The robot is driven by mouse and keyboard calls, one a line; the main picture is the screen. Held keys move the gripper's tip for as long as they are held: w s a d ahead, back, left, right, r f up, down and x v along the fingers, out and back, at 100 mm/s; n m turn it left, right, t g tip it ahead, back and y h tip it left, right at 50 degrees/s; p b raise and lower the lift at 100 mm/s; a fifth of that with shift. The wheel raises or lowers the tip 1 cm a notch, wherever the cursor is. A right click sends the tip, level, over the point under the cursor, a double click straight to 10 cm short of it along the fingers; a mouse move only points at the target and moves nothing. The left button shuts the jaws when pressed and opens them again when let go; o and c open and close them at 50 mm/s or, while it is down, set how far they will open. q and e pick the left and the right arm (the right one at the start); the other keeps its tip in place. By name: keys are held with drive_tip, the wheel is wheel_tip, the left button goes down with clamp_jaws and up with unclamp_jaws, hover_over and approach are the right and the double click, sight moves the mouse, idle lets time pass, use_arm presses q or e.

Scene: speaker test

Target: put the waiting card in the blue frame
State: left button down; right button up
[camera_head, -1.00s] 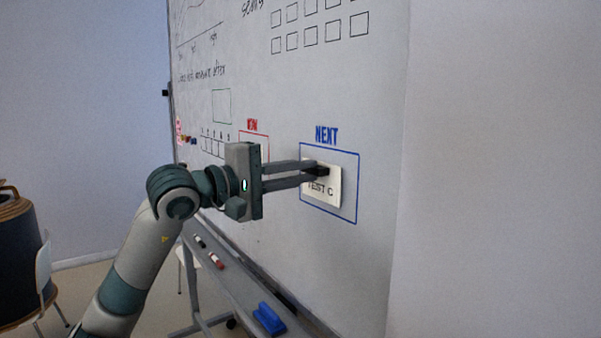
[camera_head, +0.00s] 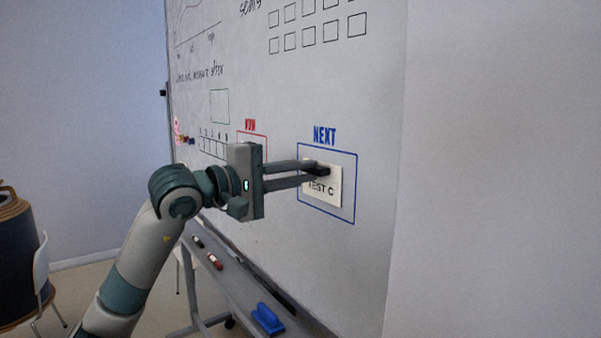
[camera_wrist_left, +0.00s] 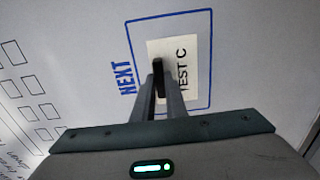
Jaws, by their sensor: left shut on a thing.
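The card (camera_head: 333,192), cream with "TEST C" on it, is upright at the whiteboard inside the blue frame (camera_head: 355,190) under the word NEXT. It also shows in the left wrist view (camera_wrist_left: 188,52), within the blue outline (camera_wrist_left: 211,40). My left gripper (camera_head: 318,172) is at the card's upper part, shut on a small dark piece on the card's front. Its fingers (camera_wrist_left: 162,85) hide part of the card and its lettering. Whether the card touches the board cannot be told. My right gripper is not in view.
The whiteboard (camera_head: 280,215) carries a red frame (camera_head: 267,142) left of the blue one, mostly behind my gripper. Its tray below holds a blue eraser (camera_head: 268,318) and markers (camera_head: 215,261). A chair (camera_head: 42,262) and round dark furniture (camera_head: 15,260) stand at far left.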

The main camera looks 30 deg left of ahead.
use_arm(q)
drive_tip(key=shift+w, duration=0.15)
drive_tip(key=c, duration=1.3)
unclamp_jaws()
drive_tip(key=shift+s, duration=0.2)
